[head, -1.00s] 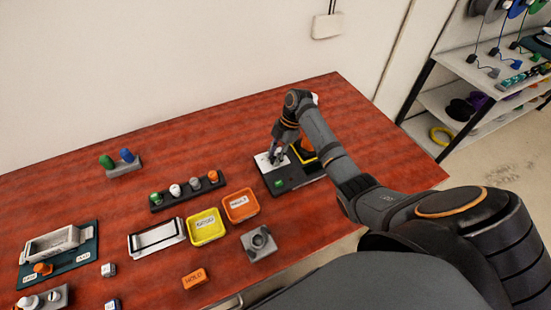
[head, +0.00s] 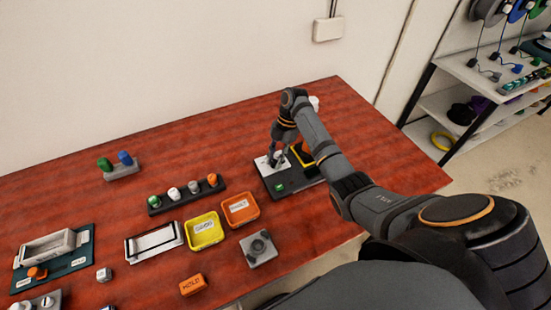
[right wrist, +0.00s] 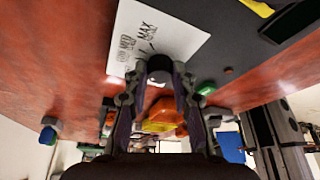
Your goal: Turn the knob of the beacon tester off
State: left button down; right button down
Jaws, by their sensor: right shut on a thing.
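The beacon tester (head: 285,188) is a dark base with a white plate (head: 264,166) and a small green piece (head: 279,187), at the right part of the table. In the right wrist view the white plate (right wrist: 175,35) carries printed marks, one reading MAX. My right gripper (head: 278,160) points down over the plate. In the right wrist view its fingers (right wrist: 160,78) are shut on the dark rounded knob (right wrist: 159,64). The fingers cover much of the knob, and I cannot read its setting. My left gripper is not in view.
A yellow tray (head: 204,238), an orange tray (head: 240,220) and a grey socket block (head: 259,248) stand left of the tester. A dark rack (head: 160,208) holds several coloured caps. An orange block (head: 192,285) lies near the front. The table's back middle is clear.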

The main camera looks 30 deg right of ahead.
jog(key=c, duration=1.1)
grip_release()
